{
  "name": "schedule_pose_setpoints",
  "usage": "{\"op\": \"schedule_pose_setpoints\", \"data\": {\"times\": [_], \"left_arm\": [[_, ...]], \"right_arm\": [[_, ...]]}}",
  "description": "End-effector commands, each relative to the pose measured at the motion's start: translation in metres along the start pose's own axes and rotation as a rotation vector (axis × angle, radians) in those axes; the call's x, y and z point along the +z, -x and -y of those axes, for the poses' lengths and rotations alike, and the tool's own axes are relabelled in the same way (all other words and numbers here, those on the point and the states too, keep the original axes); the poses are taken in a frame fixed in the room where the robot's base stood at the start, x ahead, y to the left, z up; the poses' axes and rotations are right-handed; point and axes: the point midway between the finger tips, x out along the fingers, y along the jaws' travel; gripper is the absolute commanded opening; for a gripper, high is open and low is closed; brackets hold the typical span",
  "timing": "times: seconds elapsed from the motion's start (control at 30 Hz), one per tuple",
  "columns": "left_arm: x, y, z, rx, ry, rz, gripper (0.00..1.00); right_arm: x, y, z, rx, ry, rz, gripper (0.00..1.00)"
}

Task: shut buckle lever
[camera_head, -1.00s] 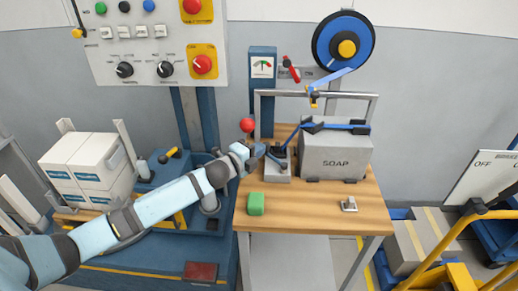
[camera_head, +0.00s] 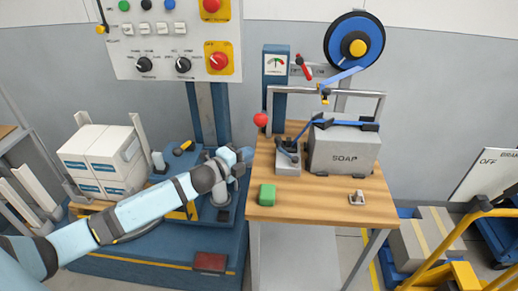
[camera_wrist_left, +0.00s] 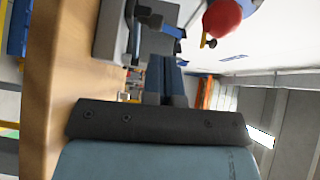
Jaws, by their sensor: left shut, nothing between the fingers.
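The lever is raised at a slant. In the left wrist view the block (camera_wrist_left: 110,35) shows at the top, cut off by the frame edge. My left gripper (camera_head: 246,154) is shut and empty, left of the block and apart from it, by the table's left edge. Its fingers (camera_wrist_left: 165,80) point toward the block's side. My right gripper is not in view.

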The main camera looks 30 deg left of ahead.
Motion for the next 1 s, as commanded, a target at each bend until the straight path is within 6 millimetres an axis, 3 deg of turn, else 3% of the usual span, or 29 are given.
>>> {"op": "schedule_pose_setpoints", "data": {"times": [0.1, 0.3, 1.0], "left_arm": [[0.002, 0.023, -0.002, 0.002, 0.000, -0.001, 0.00], [0.004, 0.045, -0.001, 0.001, 0.001, 0.000, 0.00], [0.004, 0.051, 0.000, 0.000, 0.000, 0.000, 0.00]], "right_arm": [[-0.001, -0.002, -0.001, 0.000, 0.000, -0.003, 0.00], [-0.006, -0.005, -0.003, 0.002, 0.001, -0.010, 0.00], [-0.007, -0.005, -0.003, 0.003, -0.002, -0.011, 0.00]]}}
